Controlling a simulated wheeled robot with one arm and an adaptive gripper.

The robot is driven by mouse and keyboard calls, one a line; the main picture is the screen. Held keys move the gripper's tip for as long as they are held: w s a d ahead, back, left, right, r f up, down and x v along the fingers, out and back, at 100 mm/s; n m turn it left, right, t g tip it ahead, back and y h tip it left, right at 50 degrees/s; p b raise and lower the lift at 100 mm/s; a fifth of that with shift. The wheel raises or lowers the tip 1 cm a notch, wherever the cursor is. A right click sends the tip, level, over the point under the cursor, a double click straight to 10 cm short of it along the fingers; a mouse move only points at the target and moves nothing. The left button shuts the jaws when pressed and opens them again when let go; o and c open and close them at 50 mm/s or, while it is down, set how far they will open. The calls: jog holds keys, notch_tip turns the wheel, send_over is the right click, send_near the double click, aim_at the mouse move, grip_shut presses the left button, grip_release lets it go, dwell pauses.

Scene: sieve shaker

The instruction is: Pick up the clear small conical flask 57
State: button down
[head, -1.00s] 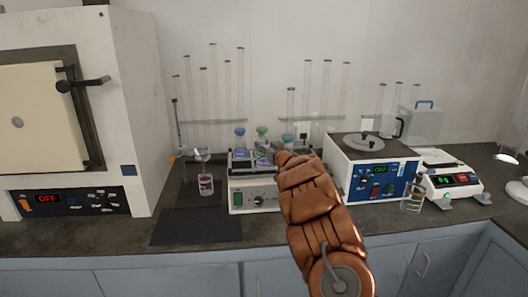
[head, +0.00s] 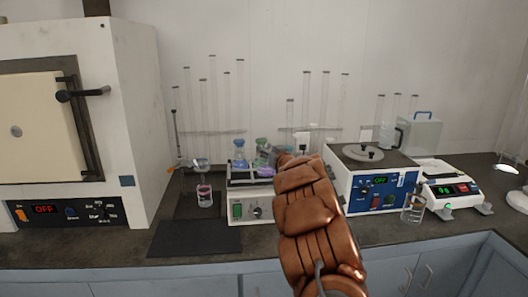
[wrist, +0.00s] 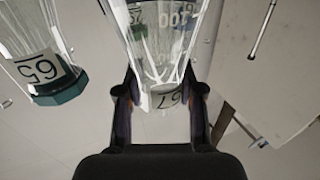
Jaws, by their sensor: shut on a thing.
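My gripper (wrist: 160,88) is shut on a clear conical flask (wrist: 158,60), with one dark finger on each side of it. The flask's label is partly visible; its digits look like 57 or 67. In the head view my gripper (head: 274,152) is over the shaker (head: 250,205), and my arm hides much of what is behind it. A flask with a blue top (head: 239,150) and one with a green top (head: 262,146) stand at the shaker. I cannot tell from the head view whether the held flask is clear of it.
Another labelled flask (wrist: 48,75) is close on the left in the wrist view. A beaker of pink liquid (head: 204,195) stands left of the shaker. A blue-fronted hot device (head: 378,190) and a balance (head: 452,190) are to the right. Tall glass tubes (head: 213,105) stand behind.

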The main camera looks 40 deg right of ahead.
jog(key=shift+w+a+r+b+v, duration=0.3)
jog(key=shift+a+r+b+v, duration=0.7)
jog(key=shift+v, duration=5.1)
jog(key=r+p, duration=0.4)
jog(key=p, duration=0.1)
jog(key=shift+s+a+r, duration=0.15)
jog(key=shift+s+a, duration=0.05)
jog(key=shift+a, duration=0.15)
jog(key=shift+w, duration=0.15)
